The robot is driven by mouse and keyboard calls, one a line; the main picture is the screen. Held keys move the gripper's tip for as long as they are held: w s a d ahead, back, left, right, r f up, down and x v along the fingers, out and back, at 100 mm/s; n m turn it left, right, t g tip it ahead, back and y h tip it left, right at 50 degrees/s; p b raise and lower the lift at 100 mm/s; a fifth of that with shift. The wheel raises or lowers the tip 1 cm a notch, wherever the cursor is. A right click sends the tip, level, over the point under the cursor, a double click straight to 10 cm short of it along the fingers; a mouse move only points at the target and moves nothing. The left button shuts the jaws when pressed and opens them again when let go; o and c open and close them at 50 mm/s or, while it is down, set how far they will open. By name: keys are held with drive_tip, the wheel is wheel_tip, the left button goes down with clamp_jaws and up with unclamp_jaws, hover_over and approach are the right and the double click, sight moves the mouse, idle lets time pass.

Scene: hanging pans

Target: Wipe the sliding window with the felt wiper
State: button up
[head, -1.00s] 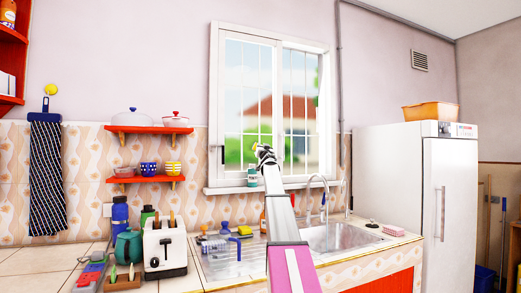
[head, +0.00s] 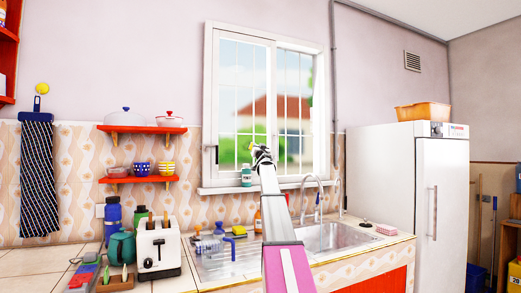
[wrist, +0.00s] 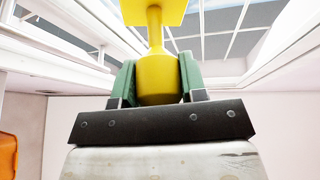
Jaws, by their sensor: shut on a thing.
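The white-framed sliding window (head: 235,68) is on the wall above the sink, with gridded panes. My gripper (head: 258,152) is raised in front of its lower middle in the head view. In the wrist view the green fingers are shut on the yellow handle of the felt wiper (wrist: 160,72). The handle widens to a flat yellow head at the top edge, cut off by the frame. In the head view only a small yellow bit of the wiper shows. Window panes (wrist: 85,27) appear beyond it in the wrist view. I cannot tell whether the wiper touches the glass.
A small bottle (head: 246,175) stands on the sill just left of my arm. Below are the sink (head: 325,238), its faucet (head: 313,180) and several bottles. Red shelves (head: 142,130) hang to the left; a white fridge (head: 410,190) stands to the right.

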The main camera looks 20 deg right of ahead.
drive_tip(key=a, duration=0.7)
drive_tip(key=shift+s, duration=0.15)
idle(0.7)
drive_tip(key=s, duration=0.8)
idle(0.6)
drive_tip(key=shift+d, duration=0.2)
